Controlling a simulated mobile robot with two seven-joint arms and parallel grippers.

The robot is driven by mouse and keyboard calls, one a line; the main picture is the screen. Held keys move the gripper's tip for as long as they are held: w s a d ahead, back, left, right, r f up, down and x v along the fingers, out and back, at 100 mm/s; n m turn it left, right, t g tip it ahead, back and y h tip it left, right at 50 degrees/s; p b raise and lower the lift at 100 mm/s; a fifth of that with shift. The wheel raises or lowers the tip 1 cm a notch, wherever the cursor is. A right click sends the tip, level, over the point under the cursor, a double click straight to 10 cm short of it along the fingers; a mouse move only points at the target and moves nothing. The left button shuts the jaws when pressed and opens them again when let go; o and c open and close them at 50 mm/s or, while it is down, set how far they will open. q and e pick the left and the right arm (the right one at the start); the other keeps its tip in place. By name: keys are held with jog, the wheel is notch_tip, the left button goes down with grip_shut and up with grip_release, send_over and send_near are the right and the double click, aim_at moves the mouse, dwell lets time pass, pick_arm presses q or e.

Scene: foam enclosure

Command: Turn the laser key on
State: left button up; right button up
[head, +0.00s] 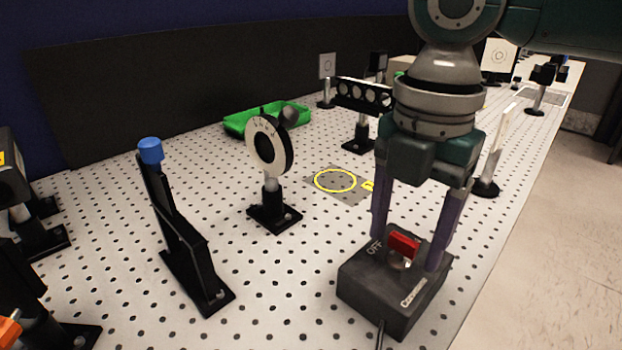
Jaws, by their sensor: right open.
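The laser key is a red handle (404,243) on a metal lock, on top of a dark box (383,296) at the front right of the perforated table. The word OFF is printed on the box, left of the key. My right gripper (408,262) points down over the box, open, with one purple finger on each side of the key. The fingers appear apart from the key. Their tips are close to the box top; whether they touch it I cannot tell. My left gripper is not in view.
A black post with a blue cap (150,151) and a round dial mount (268,147) stand to the left. A green tray (266,118) lies behind. A grey plate with a yellow ring (335,181) is flat on the table (300,290). The table edge is at right.

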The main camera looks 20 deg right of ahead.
grip_shut()
dwell(0.5)
